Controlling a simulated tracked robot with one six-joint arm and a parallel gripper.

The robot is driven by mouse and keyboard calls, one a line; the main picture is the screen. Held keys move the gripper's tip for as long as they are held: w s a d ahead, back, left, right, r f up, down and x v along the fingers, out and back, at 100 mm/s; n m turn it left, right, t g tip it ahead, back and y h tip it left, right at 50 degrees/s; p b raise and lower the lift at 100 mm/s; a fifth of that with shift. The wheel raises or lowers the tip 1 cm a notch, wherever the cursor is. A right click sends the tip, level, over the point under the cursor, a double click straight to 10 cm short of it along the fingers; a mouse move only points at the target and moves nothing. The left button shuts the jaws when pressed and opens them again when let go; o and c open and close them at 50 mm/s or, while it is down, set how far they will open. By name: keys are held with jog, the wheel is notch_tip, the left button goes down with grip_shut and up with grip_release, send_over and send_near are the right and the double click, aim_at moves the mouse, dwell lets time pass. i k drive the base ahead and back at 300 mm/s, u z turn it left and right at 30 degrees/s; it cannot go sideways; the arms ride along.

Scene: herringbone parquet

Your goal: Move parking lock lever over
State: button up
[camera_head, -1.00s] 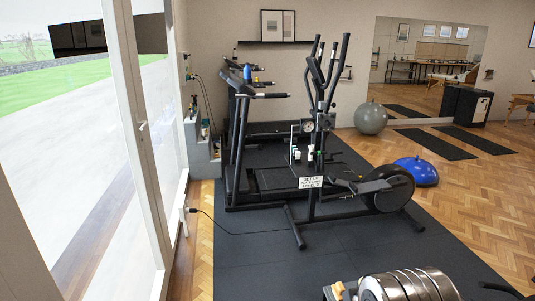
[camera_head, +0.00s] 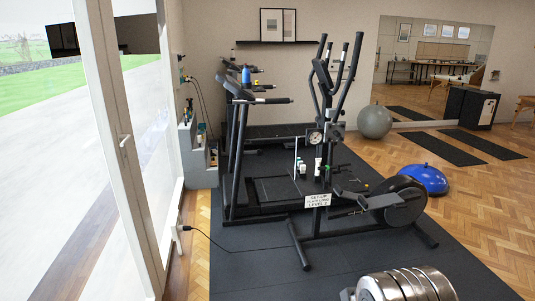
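No part is clearly recognisable as the parking lock lever. A dark elliptical trainer (camera_head: 383,203) stands mid-view on black matting. Its column carries a round dial (camera_head: 314,137), small white-and-dark fittings (camera_head: 318,166) and a thin pale upright rod (camera_head: 296,157). These are too small to tell which, if any, is the lever or how it is set. A white sign (camera_head: 317,200) hangs low on the column; it seems to read "SET-UP" and "LEVEL 2". My gripper is not in view.
A treadmill (camera_head: 236,150) stands behind and left. A blue balance dome (camera_head: 421,180) and grey ball (camera_head: 374,121) are to the right. A black cable (camera_head: 215,240) crosses the floor. A ribbed silver object (camera_head: 405,285) at the bottom edge is unclear.

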aim_at(339, 166)
jog(key=i, duration=2.95)
jog(key=z, duration=2)
